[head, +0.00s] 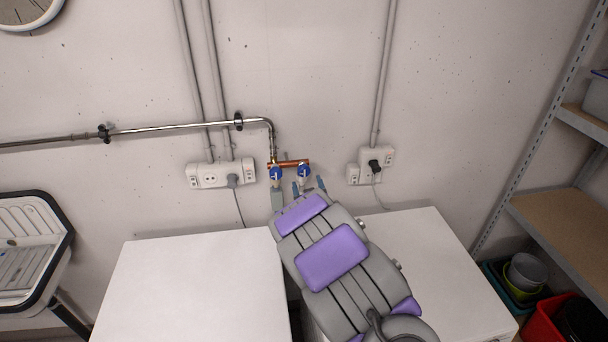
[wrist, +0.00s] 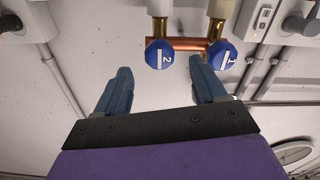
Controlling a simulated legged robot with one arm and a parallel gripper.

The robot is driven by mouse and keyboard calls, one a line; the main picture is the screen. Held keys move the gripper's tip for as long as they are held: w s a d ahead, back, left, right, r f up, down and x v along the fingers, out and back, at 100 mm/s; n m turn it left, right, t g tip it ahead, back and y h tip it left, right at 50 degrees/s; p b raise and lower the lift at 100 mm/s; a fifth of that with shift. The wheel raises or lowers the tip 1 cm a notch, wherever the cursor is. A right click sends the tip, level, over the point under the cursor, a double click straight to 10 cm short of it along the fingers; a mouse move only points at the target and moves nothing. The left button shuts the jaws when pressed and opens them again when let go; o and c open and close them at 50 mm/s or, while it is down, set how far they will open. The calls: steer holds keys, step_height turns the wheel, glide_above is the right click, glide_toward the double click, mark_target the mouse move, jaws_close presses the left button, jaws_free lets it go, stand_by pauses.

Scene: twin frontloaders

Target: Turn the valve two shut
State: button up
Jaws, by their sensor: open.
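Two blue round valve knobs sit on a copper pipe on the wall. In the wrist view, the knob marked 2, valve two (wrist: 160,54), is on the left and the knob marked 1 (wrist: 222,54) is on the right. The wrist view is upside down, so in the head view valve two (head: 304,172) is the right knob and valve one (head: 276,174) the left. My gripper (head: 300,189) is open and empty. In the wrist view its fingertips (wrist: 161,72) are spread to either side of valve two, just short of it; contact cannot be told.
White machine tops stand at left (head: 195,285) and right (head: 425,255), below my arm. Wall sockets (head: 208,176) flank the valves, with a plug and cable at the right socket (head: 375,165). A metal shelf (head: 555,215) stands at the right.

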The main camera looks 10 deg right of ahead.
mark_target(305, 175)
steer(key=shift+w, duration=3.55)
steer(key=shift+f, duration=0.1)
steer(key=c, duration=1)
